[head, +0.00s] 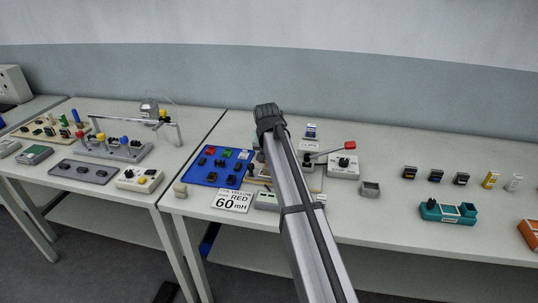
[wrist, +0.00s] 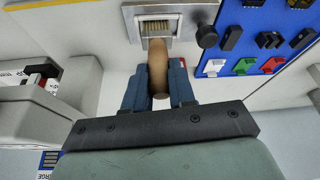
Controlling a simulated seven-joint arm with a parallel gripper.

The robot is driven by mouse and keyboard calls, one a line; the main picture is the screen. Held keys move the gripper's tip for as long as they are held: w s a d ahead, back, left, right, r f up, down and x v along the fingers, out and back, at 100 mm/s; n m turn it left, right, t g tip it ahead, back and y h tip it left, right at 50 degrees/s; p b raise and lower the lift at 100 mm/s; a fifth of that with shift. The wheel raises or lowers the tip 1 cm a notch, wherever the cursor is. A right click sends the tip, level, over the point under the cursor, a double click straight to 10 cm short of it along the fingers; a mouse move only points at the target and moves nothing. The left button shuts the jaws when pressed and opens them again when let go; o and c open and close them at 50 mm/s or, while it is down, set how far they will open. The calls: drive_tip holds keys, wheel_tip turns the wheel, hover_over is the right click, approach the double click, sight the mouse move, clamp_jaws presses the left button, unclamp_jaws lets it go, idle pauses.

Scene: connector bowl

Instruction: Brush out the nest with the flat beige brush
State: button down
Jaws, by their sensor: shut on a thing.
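In the wrist view my gripper (wrist: 160,98) is shut on a tan, rounded brush handle (wrist: 157,66), one dark blue finger on each side. The handle's far end overlaps the lower edge of the nest (wrist: 158,26), a light metal-framed socket with a row of small pins inside. The bristles are hidden, and I cannot tell whether they touch the nest. In the head view my arm covers the gripper, the brush and most of the fixture around the nest.

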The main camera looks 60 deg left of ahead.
drive_tip(key=shift+s+a, duration=0.35)
drive_tip(key=shift+s, duration=0.05)
drive_tip(key=shift+w+d, duration=0.15)
drive_tip(key=shift+w+d, duration=0.4)
drive_tip(key=shift+s+a, duration=0.15)
drive_tip(key=shift+a, duration=0.05)
drive_tip(key=shift+s+a, duration=0.4)
drive_tip(key=shift+w+d, duration=0.2)
drive_tip(key=shift+d, duration=0.05)
drive_tip(key=shift+w+d, duration=0.35)
idle(0.4)
drive_tip(key=shift+r, duration=0.1)
drive_tip(key=shift+r, duration=4.4)
